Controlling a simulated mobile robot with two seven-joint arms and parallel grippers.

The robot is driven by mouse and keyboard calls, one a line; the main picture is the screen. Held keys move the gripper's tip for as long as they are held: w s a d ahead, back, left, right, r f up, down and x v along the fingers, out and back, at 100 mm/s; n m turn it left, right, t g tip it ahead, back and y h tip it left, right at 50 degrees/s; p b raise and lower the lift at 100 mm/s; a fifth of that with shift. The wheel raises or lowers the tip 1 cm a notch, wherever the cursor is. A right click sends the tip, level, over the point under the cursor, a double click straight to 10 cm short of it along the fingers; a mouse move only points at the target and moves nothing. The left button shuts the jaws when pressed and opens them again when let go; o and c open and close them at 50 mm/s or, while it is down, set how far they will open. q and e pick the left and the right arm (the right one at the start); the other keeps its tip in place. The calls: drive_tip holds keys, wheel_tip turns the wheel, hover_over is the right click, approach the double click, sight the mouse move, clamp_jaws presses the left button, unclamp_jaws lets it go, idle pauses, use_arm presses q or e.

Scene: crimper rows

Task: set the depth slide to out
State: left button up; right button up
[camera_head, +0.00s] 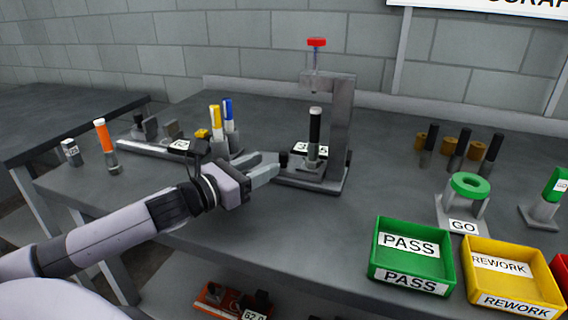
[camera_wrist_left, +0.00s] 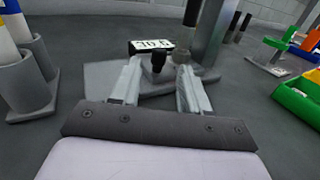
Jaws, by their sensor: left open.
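The crimping press (camera_head: 342,130) stands on the bench with a red-topped plunger, a black cylinder upright on its base and a white number label. A small black knob (camera_head: 284,160), seemingly the depth slide's, sits at the left edge of the press base. My left gripper (camera_head: 274,166) reaches in from the left, open, its fingertips close to this knob. In the left wrist view the knob (camera_wrist_left: 158,62) shows between and just beyond the two fingertips (camera_wrist_left: 159,74). I cannot tell whether they touch it. My right gripper is not in view.
Yellow and blue tubes (camera_head: 222,122) stand in holders left of the press. An orange-topped tube (camera_head: 103,140) stands farther left. A green tray (camera_head: 408,256) and a yellow tray (camera_head: 512,277) are at the front right. Dark and brown cylinders (camera_head: 462,148) stand behind a green ring gauge (camera_head: 470,185).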

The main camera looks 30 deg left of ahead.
sight(280, 157)
use_arm(q)
drive_tip(key=shift+x, duration=1.25)
drive_tip(key=shift+p+x, duration=0.4)
drive_tip(key=shift+x, duration=1.9)
clamp_jaws()
